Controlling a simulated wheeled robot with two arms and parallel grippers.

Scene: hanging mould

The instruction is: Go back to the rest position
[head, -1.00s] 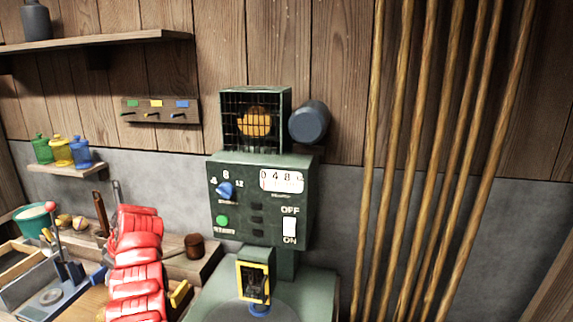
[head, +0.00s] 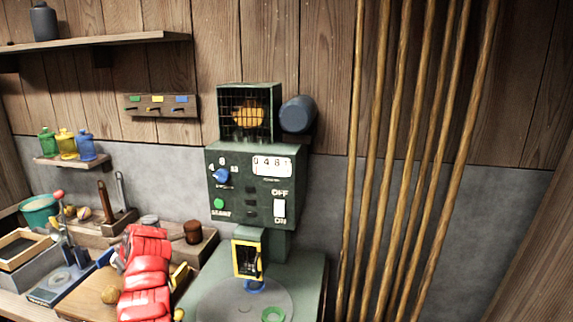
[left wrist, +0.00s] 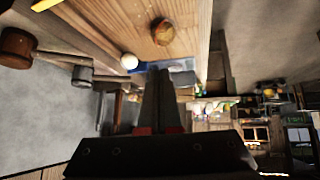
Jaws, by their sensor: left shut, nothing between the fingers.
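My left arm shows in the head view as a red segmented arm rising from the bottom edge over the workbench. Its gripper cannot be made out there. In the left wrist view my left gripper (left wrist: 161,75) has its two dark fingers together, with nothing between them. The fingers point toward a wooden board (left wrist: 195,40) with a round brown item (left wrist: 163,31) on it. A white ball (left wrist: 129,61) is near the fingertips in the picture. My right gripper is in neither view.
A green machine (head: 253,212) with dial, counter and switch stands right of my left arm. A green ring (head: 272,314) lies on its round plate. A lever press (head: 65,265) and a teal bucket (head: 38,211) are at left. Tall poles (head: 398,170) lean on the wall.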

